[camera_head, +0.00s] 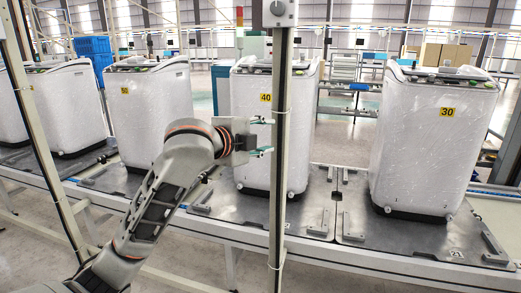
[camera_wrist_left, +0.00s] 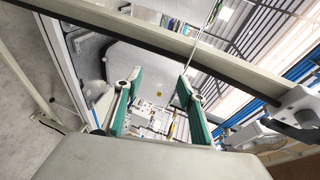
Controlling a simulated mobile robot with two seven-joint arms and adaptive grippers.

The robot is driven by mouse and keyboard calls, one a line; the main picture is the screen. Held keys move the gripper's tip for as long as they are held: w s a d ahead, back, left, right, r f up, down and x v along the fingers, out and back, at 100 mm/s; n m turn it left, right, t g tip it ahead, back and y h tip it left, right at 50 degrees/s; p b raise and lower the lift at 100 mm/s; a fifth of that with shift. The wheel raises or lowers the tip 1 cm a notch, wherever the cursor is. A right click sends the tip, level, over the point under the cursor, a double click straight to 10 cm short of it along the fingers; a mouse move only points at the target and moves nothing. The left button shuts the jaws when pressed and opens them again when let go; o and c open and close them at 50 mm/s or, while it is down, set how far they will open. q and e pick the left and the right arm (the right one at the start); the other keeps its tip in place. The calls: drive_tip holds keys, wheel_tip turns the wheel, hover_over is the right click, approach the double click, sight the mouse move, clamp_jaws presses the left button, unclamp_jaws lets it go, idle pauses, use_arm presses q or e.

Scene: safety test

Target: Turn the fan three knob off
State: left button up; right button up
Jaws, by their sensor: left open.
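A grey control box with a round knob (camera_head: 278,8) is fixed on the upright post (camera_head: 279,130), cut by the top edge of the head view. No label on it is readable, so I cannot tell whether it is the fan three knob. A grey fitting with a dark part (camera_wrist_left: 298,108) shows on the beam at the right of the left wrist view; it may be the same box. My left gripper (camera_head: 262,137) is open and empty, well below the knob and beside the post. Its green fingers (camera_wrist_left: 160,80) stand apart in the left wrist view. My right gripper is out of view.
Several white wrapped washing machines stand on a conveyor (camera_head: 325,215), with yellow tags such as 40 (camera_head: 265,97) and 30 (camera_head: 447,112). Another post (camera_head: 40,130) stands at the left. Blue crates (camera_head: 94,50) are behind. Space right of the post, before the conveyor machines, looks clear.

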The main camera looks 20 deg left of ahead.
use_arm(q)
drive_tip(key=shift+s+f+n, duration=0.15)
drive_tip(key=shift+f, duration=0.55)
drive_tip(key=shift+s+f+n, duration=0.1)
drive_tip(key=shift+f+n, duration=0.05)
drive_tip(key=shift+f, duration=0.5)
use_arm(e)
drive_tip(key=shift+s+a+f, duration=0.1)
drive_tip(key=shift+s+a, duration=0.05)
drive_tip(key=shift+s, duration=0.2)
use_arm(q)
drive_tip(key=shift+f, duration=0.1)
